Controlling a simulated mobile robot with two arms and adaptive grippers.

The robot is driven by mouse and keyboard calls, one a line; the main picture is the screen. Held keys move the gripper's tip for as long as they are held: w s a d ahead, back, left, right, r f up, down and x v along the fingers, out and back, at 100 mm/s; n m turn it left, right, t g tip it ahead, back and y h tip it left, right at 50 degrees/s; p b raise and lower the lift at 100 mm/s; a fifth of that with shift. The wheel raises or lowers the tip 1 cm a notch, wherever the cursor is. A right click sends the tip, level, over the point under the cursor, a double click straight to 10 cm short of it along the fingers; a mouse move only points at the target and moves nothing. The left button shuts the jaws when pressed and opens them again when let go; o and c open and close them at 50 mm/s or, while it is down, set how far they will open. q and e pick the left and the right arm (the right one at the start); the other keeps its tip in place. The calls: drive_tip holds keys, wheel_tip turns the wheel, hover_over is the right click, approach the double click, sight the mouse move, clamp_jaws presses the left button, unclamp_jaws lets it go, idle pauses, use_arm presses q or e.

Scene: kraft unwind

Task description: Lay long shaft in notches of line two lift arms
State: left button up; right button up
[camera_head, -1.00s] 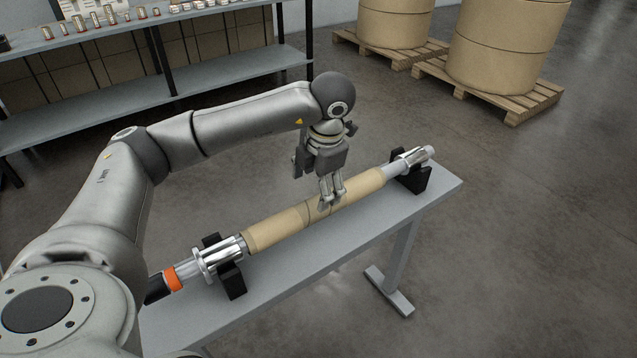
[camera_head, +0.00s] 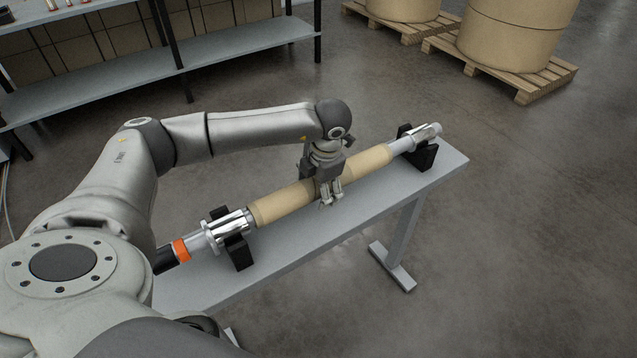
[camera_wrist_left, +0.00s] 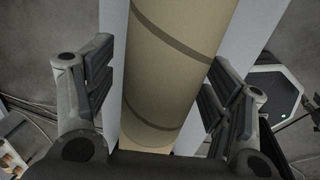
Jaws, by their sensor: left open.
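The long shaft (camera_head: 405,145) is a metal bar with a tan kraft-coloured sleeve (camera_head: 285,202) around its middle and an orange band and black end at its near left. It lies across two black notched blocks on a narrow grey table. My left gripper (camera_head: 331,196) is low over the sleeve near its middle, fingers pointing down. In the left wrist view the sleeve (camera_wrist_left: 175,65) runs between the two open fingers, with gaps on both sides. I cannot make out the line two lift arms in these views. My right gripper is not in view.
The near block (camera_head: 240,252) and far block (camera_head: 421,158) stand on the grey table (camera_head: 300,245). A shelf (camera_head: 225,52) is behind at the left. Large tan rolls (camera_head: 515,30) stand on pallets at the back right. The floor right of the table is clear.

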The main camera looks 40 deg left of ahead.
use_arm(q)
clamp_jaws()
drive_tip(key=c, duration=0.7)
unclamp_jaws()
drive_tip(key=c, duration=0.7)
drive_tip(key=shift+w+r, duration=0.15)
drive_tip(key=shift+r, duration=0.05)
drive_tip(key=shift+c, duration=0.7)
drive_tip(key=shift+r, duration=0.1)
drive_tip(key=shift+r+p, duration=1.55)
drive_tip(key=shift+r, duration=0.8)
